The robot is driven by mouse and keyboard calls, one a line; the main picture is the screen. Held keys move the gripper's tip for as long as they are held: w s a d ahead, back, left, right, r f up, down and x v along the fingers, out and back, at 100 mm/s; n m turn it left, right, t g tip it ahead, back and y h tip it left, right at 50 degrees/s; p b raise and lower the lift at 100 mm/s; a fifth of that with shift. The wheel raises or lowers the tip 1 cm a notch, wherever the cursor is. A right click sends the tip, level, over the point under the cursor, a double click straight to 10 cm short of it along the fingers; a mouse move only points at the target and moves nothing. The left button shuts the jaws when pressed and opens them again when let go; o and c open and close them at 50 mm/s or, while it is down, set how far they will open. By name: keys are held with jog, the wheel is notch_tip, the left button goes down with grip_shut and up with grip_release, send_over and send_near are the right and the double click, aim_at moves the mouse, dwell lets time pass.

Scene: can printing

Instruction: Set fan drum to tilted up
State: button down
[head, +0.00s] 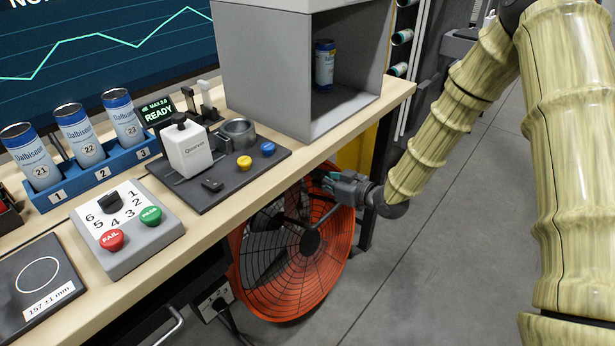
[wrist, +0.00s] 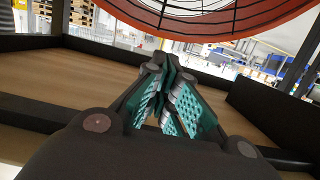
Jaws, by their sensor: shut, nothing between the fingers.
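The fan drum (head: 285,287) is a large orange-red round drum with a dark wire grille, under the workbench in the head view. Its grille faces out toward the room. Its lower rim crosses the top of the wrist view (wrist: 205,32). My gripper (head: 328,183) is shut and empty at the drum's upper right rim, under the table edge. In the wrist view the teal-padded fingers (wrist: 172,95) are together, with the drum rim beyond them. I cannot tell whether the fingers touch the drum.
The workbench (head: 330,143) overhangs the drum. On it stand a grey box (head: 262,75), a blue rack of cans (head: 97,176), a white device (head: 187,148) and a button panel (head: 125,226). A socket box (head: 216,302) sits left of the drum. The floor (head: 450,230) to the right is clear.

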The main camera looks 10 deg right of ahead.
jog(key=s+d+f+m+g+h+p, duration=0.3)
jog(key=s+f+m+g+h+p, duration=0.3)
jog(key=s+f, duration=1.2)
jog(key=s+d+f+m+g+h+p, duration=0.1)
jog(key=s+d+g+h+p, duration=0.1)
jog(key=s, duration=1.2)
jog(key=s+d+f+m+g+h+p, duration=0.1)
jog(key=s+d+g+h+p, duration=0.1)
jog(key=s, duration=1.2)
jog(key=shift+s+d+m+g+p, duration=0.25)
jog(key=shift+s+m+g+p, duration=0.1)
jog(key=shift+g+p, duration=0.4)
